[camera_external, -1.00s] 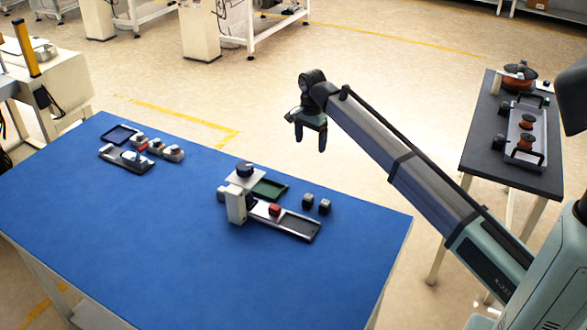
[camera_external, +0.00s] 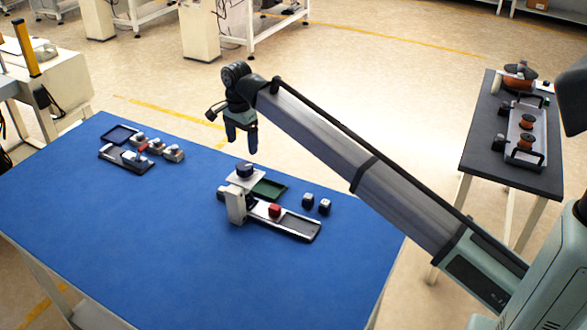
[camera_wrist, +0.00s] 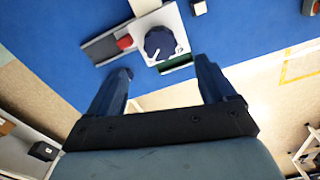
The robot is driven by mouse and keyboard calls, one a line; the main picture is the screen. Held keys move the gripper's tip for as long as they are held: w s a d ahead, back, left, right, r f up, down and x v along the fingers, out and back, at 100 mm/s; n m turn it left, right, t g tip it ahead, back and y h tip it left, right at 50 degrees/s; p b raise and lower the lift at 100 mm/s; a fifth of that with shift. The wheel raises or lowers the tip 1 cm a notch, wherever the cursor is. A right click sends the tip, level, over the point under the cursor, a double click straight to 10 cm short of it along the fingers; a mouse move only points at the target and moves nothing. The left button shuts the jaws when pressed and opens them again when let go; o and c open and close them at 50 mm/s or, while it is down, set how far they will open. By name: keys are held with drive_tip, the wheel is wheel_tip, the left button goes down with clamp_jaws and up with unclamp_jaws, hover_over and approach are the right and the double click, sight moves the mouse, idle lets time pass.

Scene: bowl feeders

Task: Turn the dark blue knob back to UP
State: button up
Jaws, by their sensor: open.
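The dark blue knob (camera_external: 245,168) sits on a light plate (camera_external: 240,183) at the middle of the blue table. In the wrist view the knob (camera_wrist: 159,43) is round with a white pointer line toward its lower left, on its white plate (camera_wrist: 181,30). Small marks on the plate are too small to read. My gripper (camera_external: 242,150) is open and empty, above and slightly behind the knob, not touching it. In the wrist view its two fingers (camera_wrist: 165,78) stand apart, with the knob beyond and between them.
Another rail with several grey blocks (camera_external: 125,160) lies at the left. The table's front is clear.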

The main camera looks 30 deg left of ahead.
sight(244, 166)
wheel_tip(244, 166, down, 9)
drive_tip(key=shift+r, duration=0.1)
idle(0.3)
drive_tip(key=c, duration=1.1)
